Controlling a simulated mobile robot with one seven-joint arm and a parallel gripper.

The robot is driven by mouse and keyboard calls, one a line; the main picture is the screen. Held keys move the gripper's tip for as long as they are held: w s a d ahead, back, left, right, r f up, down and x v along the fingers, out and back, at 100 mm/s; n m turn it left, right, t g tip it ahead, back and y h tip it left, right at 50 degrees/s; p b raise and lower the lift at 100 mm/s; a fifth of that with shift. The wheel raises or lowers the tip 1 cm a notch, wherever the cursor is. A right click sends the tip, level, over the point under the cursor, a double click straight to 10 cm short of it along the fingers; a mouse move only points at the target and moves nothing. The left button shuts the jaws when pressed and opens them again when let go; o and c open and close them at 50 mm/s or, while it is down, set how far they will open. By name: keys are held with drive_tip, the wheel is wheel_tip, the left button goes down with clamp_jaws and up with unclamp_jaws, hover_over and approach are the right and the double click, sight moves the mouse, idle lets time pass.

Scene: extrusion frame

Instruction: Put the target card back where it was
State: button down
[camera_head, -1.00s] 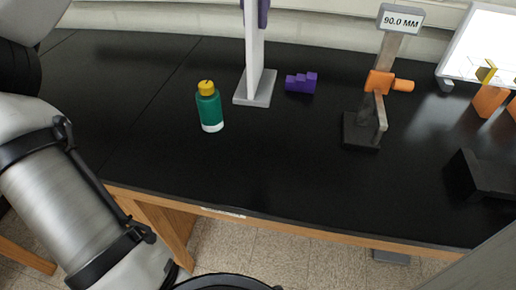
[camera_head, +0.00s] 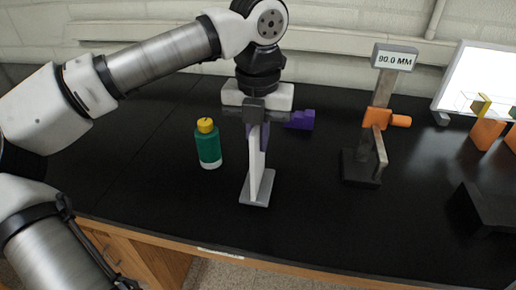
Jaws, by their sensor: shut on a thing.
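The target card (camera_head: 256,152) is a thin white upright panel on a flat grey foot (camera_head: 258,187), with a purple patch (camera_head: 265,136) on its right side. It stands in the middle of the black bench. My gripper (camera_head: 254,112) comes down from above and is shut on the card's top edge. The fingers hide the top of the card. I cannot tell whether the foot touches the bench or hangs just above it.
A green bottle with a yellow cap (camera_head: 208,144) stands just left of the card. A purple stepped block (camera_head: 300,120) lies behind it to the right. A gauge stand with a 90.0 MM display (camera_head: 394,58) is further right. The black bench (camera_head: 310,215) is clear in front.

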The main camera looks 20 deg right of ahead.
drive_tip(key=shift+f, duration=1.7)
drive_tip(key=shift+f, duration=0.2)
drive_tip(key=c, duration=1.5)
unclamp_jaws()
drive_tip(key=shift+r, duration=0.15)
drive_tip(key=shift+r+p, duration=0.2)
drive_tip(key=shift+p, duration=0.1)
wheel_tip(320, 180, up, 12)
drive_tip(key=shift+f+b, duration=0.1)
drive_tip(key=shift+b, duration=1)
